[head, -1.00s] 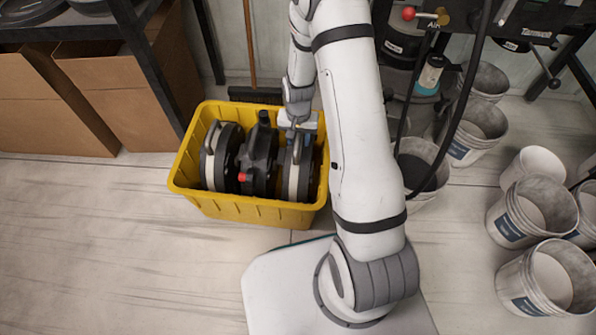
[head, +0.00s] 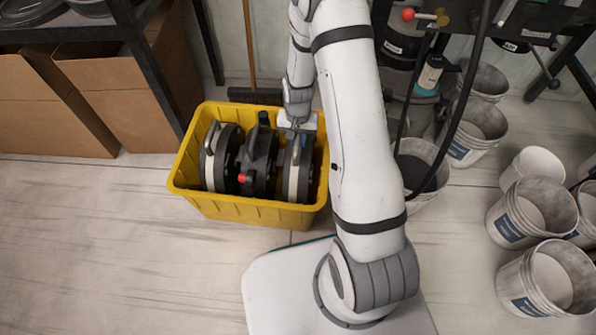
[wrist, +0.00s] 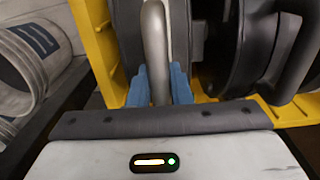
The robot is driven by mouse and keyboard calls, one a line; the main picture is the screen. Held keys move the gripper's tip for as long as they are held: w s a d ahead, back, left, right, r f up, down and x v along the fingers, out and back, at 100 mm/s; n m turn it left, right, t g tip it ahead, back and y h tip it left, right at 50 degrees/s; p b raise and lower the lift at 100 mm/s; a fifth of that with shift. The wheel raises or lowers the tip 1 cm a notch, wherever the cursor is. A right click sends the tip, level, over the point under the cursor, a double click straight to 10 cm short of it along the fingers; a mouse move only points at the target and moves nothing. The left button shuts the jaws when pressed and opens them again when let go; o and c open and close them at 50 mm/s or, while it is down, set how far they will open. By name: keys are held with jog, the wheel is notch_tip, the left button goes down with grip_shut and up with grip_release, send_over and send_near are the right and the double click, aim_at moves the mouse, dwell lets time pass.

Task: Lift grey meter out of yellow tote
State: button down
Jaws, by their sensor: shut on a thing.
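The yellow tote (head: 246,211) stands on the floor to the left of my arm, with dark round meters upright side by side in it. The grey meter (head: 292,181), dark with a pale grey band, is the rightmost of them and sits down inside the tote. My gripper (head: 297,132) is above it at the tote's far right part. In the wrist view my blue fingertips (wrist: 159,86) are shut on its grey bar handle (wrist: 155,45), one on each side. My wrist hides part of the meter in the head view.
A black meter with a red knob (head: 258,165) stands close beside it, and another banded meter (head: 218,170) is at the left. Cardboard boxes (head: 50,110) are left of the tote. Several pale buckets (head: 547,280) stand to the right. A broom (head: 254,96) is behind.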

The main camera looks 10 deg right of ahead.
dwell(0.5)
jog(key=shift+w+r, duration=0.1)
jog(key=shift+w, duration=0.05)
jog(key=shift+r, duration=0.15)
jog(key=shift+r, duration=0.25)
notch_tip(320, 180, up, 33)
jog(key=p, duration=2.1)
jog(key=shift+f+p, duration=0.2)
jog(key=shift+p, duration=0.1)
